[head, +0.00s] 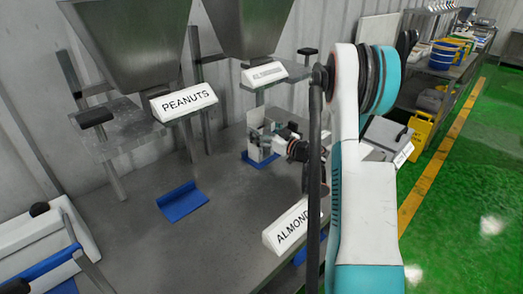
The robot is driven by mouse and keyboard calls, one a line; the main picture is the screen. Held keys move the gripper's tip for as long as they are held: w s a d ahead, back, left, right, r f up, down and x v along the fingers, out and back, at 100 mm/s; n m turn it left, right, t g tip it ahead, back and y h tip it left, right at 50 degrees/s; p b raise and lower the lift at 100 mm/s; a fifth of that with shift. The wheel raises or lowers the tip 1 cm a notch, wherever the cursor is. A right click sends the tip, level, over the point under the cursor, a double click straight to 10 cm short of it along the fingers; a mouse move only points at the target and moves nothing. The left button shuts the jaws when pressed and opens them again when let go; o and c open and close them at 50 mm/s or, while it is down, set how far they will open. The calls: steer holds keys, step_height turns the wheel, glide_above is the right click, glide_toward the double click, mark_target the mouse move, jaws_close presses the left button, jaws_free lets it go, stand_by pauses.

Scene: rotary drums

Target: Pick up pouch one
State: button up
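A small pale upright item (255,123), perhaps the pouch, stands at a blue holder (259,160) on the metal table below the middle hopper. It is small, and its front is partly hidden by my gripper (270,144). My gripper reaches in from the right at the item's height, with its fingers beside or around it. I cannot tell whether they touch it or how far they are closed. No label on the item can be read.
The metal table (140,225) carries signs reading PEANUTS (184,102) and ALMOND (290,229), the latter partly hidden by my arm. An empty blue holder (181,201) sits left of centre. Steel hoppers (137,45) hang above. Green floor (465,190) lies open at right.

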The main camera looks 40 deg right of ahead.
steer(key=c, duration=0.6)
steer(key=shift+o, duration=0.2)
steer(key=shift+r, duration=0.1)
